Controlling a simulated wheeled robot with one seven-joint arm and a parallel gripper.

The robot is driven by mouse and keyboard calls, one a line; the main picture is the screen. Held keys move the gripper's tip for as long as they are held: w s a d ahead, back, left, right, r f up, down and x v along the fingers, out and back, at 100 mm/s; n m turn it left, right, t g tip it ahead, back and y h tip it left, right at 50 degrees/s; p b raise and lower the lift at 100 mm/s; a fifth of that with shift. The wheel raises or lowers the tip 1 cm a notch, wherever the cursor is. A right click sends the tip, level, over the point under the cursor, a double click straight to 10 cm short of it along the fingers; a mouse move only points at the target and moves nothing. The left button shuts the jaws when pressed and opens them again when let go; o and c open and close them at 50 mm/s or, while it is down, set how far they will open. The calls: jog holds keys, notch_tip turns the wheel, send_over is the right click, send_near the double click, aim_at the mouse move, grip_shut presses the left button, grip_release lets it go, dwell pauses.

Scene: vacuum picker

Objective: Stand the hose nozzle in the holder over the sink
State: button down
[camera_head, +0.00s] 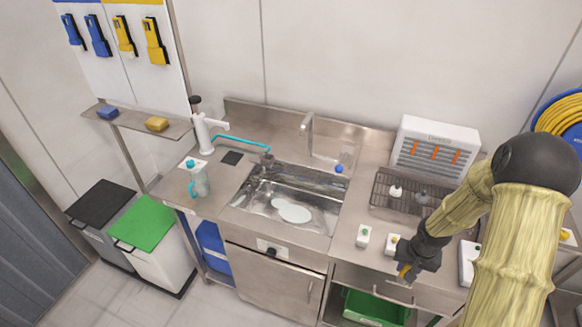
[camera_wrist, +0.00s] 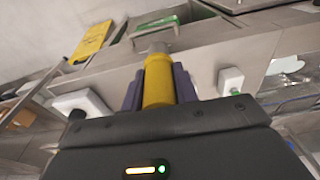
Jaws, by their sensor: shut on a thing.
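My gripper (camera_head: 405,271) is low in front of the counter, right of the sink, in the head view. In the wrist view its dark fingers (camera_wrist: 158,88) are shut on a yellow cylinder with a grey end (camera_wrist: 157,78). I take it for the hose nozzle, but its shape is partly hidden by the gripper. The steel sink (camera_head: 240,205) is left of my gripper, with a pale patch in its basin. A small grey fitting (camera_head: 267,159) is at its back left rim, where a teal hose (camera_head: 240,140) ends; I cannot tell if this is the holder.
A faucet (camera_head: 308,125) rises behind the sink. A wire rack (camera_head: 380,197) and small white boxes (camera_head: 363,236) stand right of it. A green crate (camera_head: 372,308) is under the counter.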

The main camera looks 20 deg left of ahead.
jog(key=s+f, duration=0.2)
jog(key=f, duration=0.9)
jog(key=s+d+f+b, duration=0.1)
jog(key=s+f, duration=0.1)
jog(key=f, duration=0.9)
jog(key=shift+s+f+b, duration=0.3)
jog(key=shift+f, duration=0.1)
jog(key=shift+d, duration=0.1)
